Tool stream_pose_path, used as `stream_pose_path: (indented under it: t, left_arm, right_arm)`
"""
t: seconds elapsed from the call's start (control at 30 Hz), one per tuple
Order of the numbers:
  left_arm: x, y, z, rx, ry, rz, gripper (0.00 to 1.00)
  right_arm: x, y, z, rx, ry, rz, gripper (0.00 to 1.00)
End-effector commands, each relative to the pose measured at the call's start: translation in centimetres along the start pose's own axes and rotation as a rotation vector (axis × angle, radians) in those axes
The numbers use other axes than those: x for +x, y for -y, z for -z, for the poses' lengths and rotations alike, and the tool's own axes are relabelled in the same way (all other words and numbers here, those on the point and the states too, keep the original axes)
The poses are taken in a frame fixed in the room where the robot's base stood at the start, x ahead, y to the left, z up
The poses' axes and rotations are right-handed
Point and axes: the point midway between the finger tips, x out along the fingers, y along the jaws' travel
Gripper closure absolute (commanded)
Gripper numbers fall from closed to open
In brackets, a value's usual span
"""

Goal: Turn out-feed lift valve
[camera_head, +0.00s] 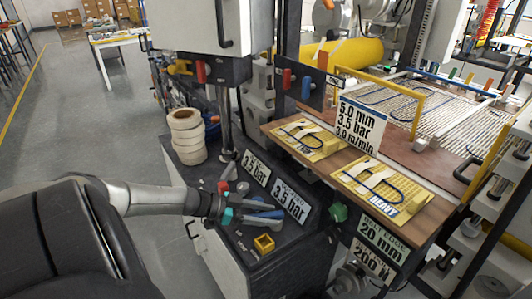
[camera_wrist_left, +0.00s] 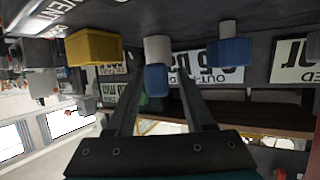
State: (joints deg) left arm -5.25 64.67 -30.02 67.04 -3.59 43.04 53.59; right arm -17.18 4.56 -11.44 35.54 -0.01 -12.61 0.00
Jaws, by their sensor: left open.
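My left gripper (camera_head: 266,209) reaches in from the left over the dark console top, in front of the two 3.5 bar labels. In the left wrist view the gripper (camera_wrist_left: 160,88) is open. A blue valve handle (camera_wrist_left: 157,80) on a pale stem (camera_wrist_left: 157,48) sits between its fingertips, with no clear grip on it. A second blue handle (camera_wrist_left: 230,52) stands to its right. The upside-down label behind them reads OUT-FEED (camera_wrist_left: 200,72).
A yellow block (camera_head: 264,243) lies on the console near the gripper; it also shows in the left wrist view (camera_wrist_left: 93,47). A stack of white tape rolls (camera_head: 187,137) stands at the back left. A wooden table (camera_head: 408,149) with yellow sample boards is to the right.

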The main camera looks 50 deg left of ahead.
Motion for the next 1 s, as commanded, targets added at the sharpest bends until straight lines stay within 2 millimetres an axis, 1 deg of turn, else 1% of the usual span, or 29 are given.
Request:
stream_pose_path:
  t: [0.17,0.27,0.37,1.0]
  left_arm:
    - [-0.2,0.0,-0.1,-0.001,0.001,0.000,0.47]
    - [-0.8,0.0,0.0,-0.002,0.002,0.000,0.47]
    - [-2.0,-0.1,-0.1,-0.002,0.004,-0.001,0.47]
    - [-12.7,0.0,0.1,-0.001,0.004,0.001,0.47]
  right_arm:
    - [-0.1,0.0,0.0,0.000,0.000,0.000,0.31]
    - [-0.2,0.0,0.0,0.000,0.000,0.000,0.31]
    - [-0.6,0.0,0.1,0.000,0.000,0.000,0.31]
    - [-3.6,0.0,0.3,0.000,0.000,0.000,0.31]
